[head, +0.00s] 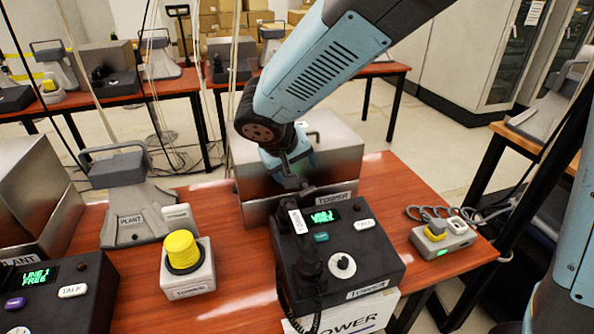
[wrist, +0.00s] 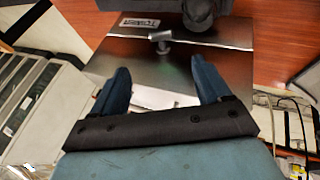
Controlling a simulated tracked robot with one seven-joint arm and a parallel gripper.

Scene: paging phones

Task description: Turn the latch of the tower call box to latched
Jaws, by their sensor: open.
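The tower call box is a brushed-metal box (head: 342,160) with a TOWER label, standing on the red-brown table behind the black tower phone. In the wrist view its metal face (wrist: 125,62) lies in front of my fingers, with the label upside down. A small grey latch handle (wrist: 160,38) sticks out beside the label. My gripper (wrist: 164,76) is open, its two blue fingers apart and empty, with the latch beyond the tips and roughly between them. In the head view my gripper (head: 292,180) is over the box's front and largely hides the latch.
The black tower phone (head: 385,260) with its handset (head: 304,245) stands close in front of the box. A yellow button unit (head: 187,265) is to the left, a grey device with a green light (head: 444,238) to the right. Hanging cables (head: 232,70) are behind.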

